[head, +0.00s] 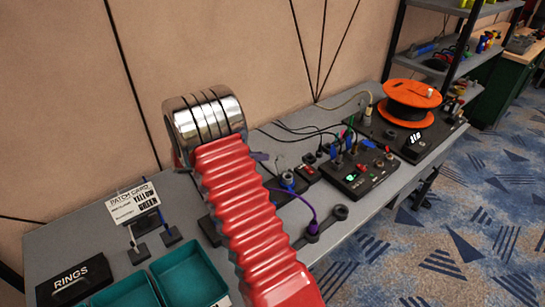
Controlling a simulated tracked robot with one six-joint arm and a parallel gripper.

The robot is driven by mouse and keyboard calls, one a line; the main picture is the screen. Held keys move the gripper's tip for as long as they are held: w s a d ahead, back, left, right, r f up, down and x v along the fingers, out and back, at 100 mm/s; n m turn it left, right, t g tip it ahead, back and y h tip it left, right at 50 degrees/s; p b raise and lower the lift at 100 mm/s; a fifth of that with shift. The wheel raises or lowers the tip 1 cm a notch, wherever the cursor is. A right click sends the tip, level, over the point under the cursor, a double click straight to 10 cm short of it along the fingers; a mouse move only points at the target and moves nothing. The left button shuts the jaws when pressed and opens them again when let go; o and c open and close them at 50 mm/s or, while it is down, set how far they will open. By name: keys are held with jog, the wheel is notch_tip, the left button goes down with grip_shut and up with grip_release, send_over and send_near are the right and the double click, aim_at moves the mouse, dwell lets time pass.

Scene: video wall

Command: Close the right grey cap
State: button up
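A dark grey round cap (339,212) lies near the front edge of the bench, right of my arm. A strap-like piece seems to join it to a dark fitting (312,231) where a purple cable (303,200) ends. Another greyish round fitting (288,180) with blue on it stands further back, beside my arm. These are small, and I cannot tell for sure which is the right grey cap or whether it is open. My red ribbed arm with a chrome joint crosses the middle of the view and hides part of the bench. My gripper does not show.
A black panel (372,186) with knobs and green lights stands right of the cap. An orange cable reel (411,92) is beyond it. Teal trays (188,274), a black RINGS box (76,281) and a patch card sign (133,202) are at left. Shelves (445,62) stand at the back right.

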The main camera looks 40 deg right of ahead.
aim_at(279, 162)
jog(key=x, duration=0.6)
jog(key=shift+d, duration=0.35)
jog(key=shift+f, duration=0.15)
grip_shut()
jog(key=shift+a, duration=0.15)
